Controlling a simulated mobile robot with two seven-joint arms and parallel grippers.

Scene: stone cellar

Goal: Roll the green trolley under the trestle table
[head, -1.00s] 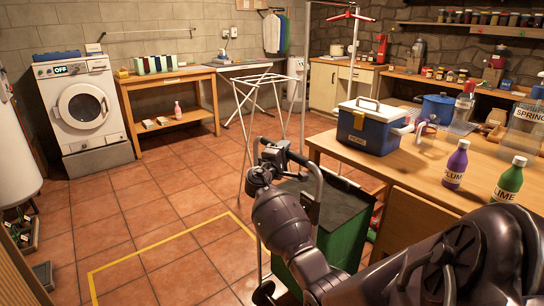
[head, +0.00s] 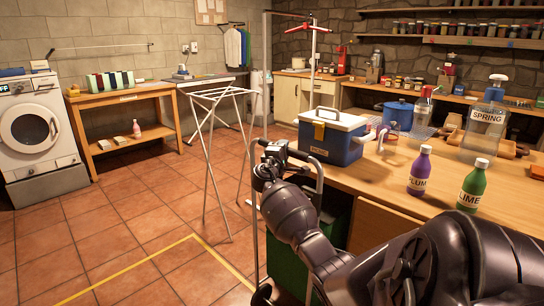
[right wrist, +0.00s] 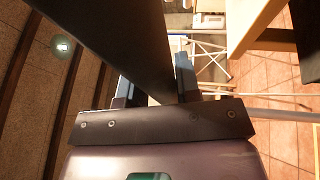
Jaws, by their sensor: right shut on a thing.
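The green trolley (head: 283,268) is low in the middle of the head view, largely hidden by my right arm. Its grey push handle (head: 319,178) rises beside the near left corner of the wooden trestle table (head: 365,183). My right gripper (head: 270,160) is shut on the handle. The right wrist view shows the jaws (right wrist: 155,85) close up, with a broad dark part across them. The trolley's front and wheels are hidden, so I cannot tell whether any of it is under the tabletop. My left gripper is out of view.
On the table stand a blue cooler (head: 333,137), a plum bottle (head: 419,171), a lime bottle (head: 472,186) and a spring water jug (head: 487,123). A white drying rack (head: 214,130) stands left of the trolley. Yellow tape (head: 130,270) marks otherwise clear tiles.

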